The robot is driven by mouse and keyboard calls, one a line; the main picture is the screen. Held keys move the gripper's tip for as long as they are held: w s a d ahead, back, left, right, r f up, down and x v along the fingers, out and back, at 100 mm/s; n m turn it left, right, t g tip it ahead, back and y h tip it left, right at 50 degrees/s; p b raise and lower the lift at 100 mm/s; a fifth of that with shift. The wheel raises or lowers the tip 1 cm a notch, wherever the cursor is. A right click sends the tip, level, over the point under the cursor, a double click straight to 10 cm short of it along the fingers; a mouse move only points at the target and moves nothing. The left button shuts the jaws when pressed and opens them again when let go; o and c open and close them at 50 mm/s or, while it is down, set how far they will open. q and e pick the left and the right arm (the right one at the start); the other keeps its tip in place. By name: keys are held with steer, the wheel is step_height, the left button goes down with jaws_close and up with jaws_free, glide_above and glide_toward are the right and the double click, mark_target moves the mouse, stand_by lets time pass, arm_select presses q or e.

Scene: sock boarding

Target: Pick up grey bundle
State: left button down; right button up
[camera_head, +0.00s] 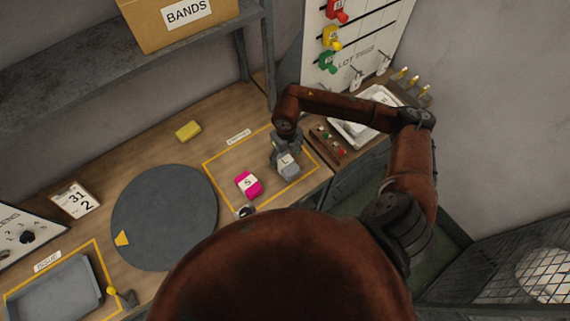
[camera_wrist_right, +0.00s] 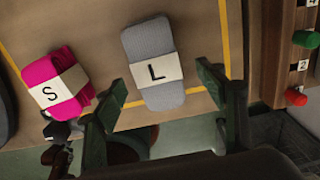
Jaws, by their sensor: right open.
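The grey bundle (camera_head: 289,171) lies inside the yellow-outlined area of the wooden bench, with a pale band marked L. It also shows in the right wrist view (camera_wrist_right: 148,38). My right gripper (camera_head: 282,150) is over it from above, open. In the right wrist view its two fingers (camera_wrist_right: 162,80) stand apart on either side of the bundle's near end, with visible gaps. A dark jointed part at the bench's front edge, probably my left gripper (camera_wrist_right: 60,133), shows only partly, and its jaws are unclear.
A pink bundle (camera_head: 249,185) marked S lies left of the grey one. A dark round disc (camera_head: 165,215), a yellow block (camera_head: 188,131) and a grey tray (camera_head: 55,292) are further left. A strip with small coloured knobs (camera_head: 329,140) borders the right side.

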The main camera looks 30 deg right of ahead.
mark_target(285, 161)
steer(key=f, duration=0.5)
steer(key=shift+w+a+f, duration=0.15)
steer(key=shift+w+f, duration=0.1)
steer(key=shift+f, duration=0.15)
steer(key=shift+c, duration=0.4)
steer(key=c, duration=1.3)
